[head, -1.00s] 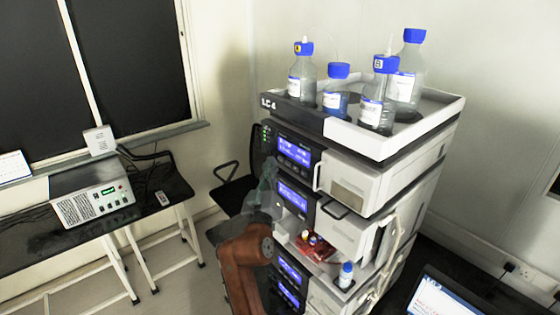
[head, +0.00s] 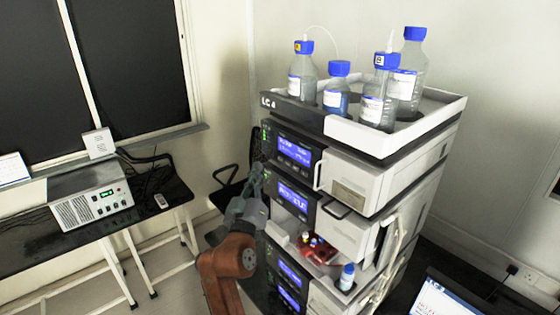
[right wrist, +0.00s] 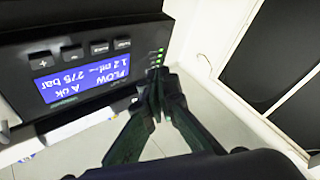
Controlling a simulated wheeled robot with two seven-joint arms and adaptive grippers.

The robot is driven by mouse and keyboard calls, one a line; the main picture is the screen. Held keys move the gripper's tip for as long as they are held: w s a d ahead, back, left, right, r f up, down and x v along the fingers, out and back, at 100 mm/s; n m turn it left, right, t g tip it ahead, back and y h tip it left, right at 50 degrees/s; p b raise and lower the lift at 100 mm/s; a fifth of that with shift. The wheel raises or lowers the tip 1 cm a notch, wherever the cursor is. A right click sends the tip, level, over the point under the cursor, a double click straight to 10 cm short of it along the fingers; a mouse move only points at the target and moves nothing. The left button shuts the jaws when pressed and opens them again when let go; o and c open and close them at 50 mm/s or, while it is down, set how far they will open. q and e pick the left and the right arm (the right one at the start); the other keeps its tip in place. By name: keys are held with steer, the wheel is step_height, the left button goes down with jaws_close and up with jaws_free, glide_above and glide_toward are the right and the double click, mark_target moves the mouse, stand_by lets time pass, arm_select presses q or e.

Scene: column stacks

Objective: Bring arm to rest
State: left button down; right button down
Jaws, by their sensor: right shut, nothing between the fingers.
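My right gripper (head: 257,180) is in front of the left edge of the instrument stack (head: 376,172) in the head view, beside the second dark display panel. Its orange arm (head: 228,262) comes up from the bottom. In the right wrist view the gripper's fingers (right wrist: 157,88) meet at their tips, shut and empty. They are close to a dark panel with a lit blue display (right wrist: 88,78) reading a flow and pressure; I cannot tell whether they touch it. My left gripper does not show in the head view.
Blue-capped bottles (head: 338,88) stand in the white tray (head: 450,105) on top of the stack. A small bottle (head: 346,277) and a red part (head: 318,252) sit in an open bay. A bench with a grey box (head: 92,205) is at left, a laptop (head: 440,299) at lower right.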

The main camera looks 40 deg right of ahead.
steer(key=shift+f, duration=0.1)
stand_by(0.5)
